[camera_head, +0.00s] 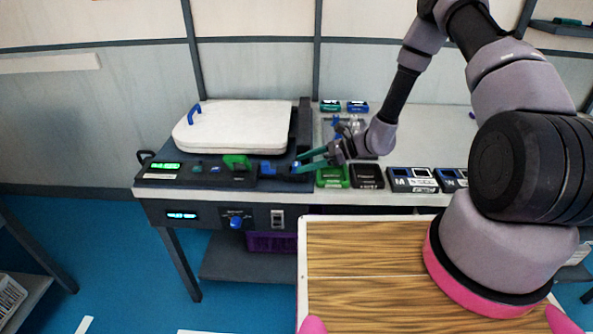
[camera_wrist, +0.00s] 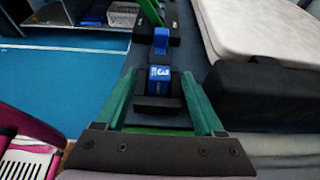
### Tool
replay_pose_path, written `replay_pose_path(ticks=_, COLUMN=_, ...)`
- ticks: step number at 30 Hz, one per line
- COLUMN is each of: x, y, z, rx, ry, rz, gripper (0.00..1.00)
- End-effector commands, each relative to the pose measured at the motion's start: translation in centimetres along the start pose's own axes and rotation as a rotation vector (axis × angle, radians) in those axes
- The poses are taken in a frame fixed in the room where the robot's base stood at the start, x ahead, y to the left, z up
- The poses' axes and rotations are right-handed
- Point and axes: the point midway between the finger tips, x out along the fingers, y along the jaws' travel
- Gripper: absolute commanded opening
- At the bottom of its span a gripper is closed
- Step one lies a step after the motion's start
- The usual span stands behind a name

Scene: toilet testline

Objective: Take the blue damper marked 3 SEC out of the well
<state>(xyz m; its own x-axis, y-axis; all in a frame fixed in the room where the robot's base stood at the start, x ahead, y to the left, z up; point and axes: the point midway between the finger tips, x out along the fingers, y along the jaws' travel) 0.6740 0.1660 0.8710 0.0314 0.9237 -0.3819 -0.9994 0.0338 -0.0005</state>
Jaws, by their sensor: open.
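The blue damper (camera_wrist: 160,82) with a white "3" label sits in a small black well (camera_wrist: 158,104) on the dark console strip in the wrist view. Its smaller lettering is too blurred to read. My gripper (camera_wrist: 159,79) is open, with one green finger on each side of the damper; I cannot tell whether they touch it. In the head view my gripper (camera_head: 299,161) reaches in from the right over the console's right end. The damper (camera_head: 297,167) shows there as a small blue patch, partly hidden by the fingers.
Another blue piece (camera_wrist: 161,41) stands farther along the strip, with a green lever (camera_head: 236,162) beyond it. A white toilet seat lid (camera_head: 245,128) lies behind the strip. A green box (camera_head: 332,177), black box (camera_head: 367,177) and M-marked tray (camera_head: 412,181) stand to the right.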

Motion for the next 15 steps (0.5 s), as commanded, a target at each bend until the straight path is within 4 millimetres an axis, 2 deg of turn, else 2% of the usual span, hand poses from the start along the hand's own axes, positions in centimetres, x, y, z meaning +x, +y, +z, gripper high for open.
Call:
replay_pose_path(ticks=4, x=1.41, y=0.04, z=-0.12, rx=0.001, ry=0.001, rz=0.001, gripper=0.70)
replay_pose_path(ticks=11, x=1.56, y=0.02, z=-0.08, rx=0.001, ry=0.001, rz=0.000, gripper=0.70)
replay_pose_path(ticks=12, x=1.56, y=0.02, z=-0.08, rx=0.001, ry=0.001, rz=0.000, gripper=0.62)
replay_pose_path(ticks=14, x=1.55, y=0.02, z=-0.08, rx=0.001, ry=0.001, rz=0.000, gripper=0.39)
replay_pose_path(ticks=15, x=1.54, y=0.02, z=-0.08, rx=0.001, ry=0.001, rz=0.000, gripper=0.24)
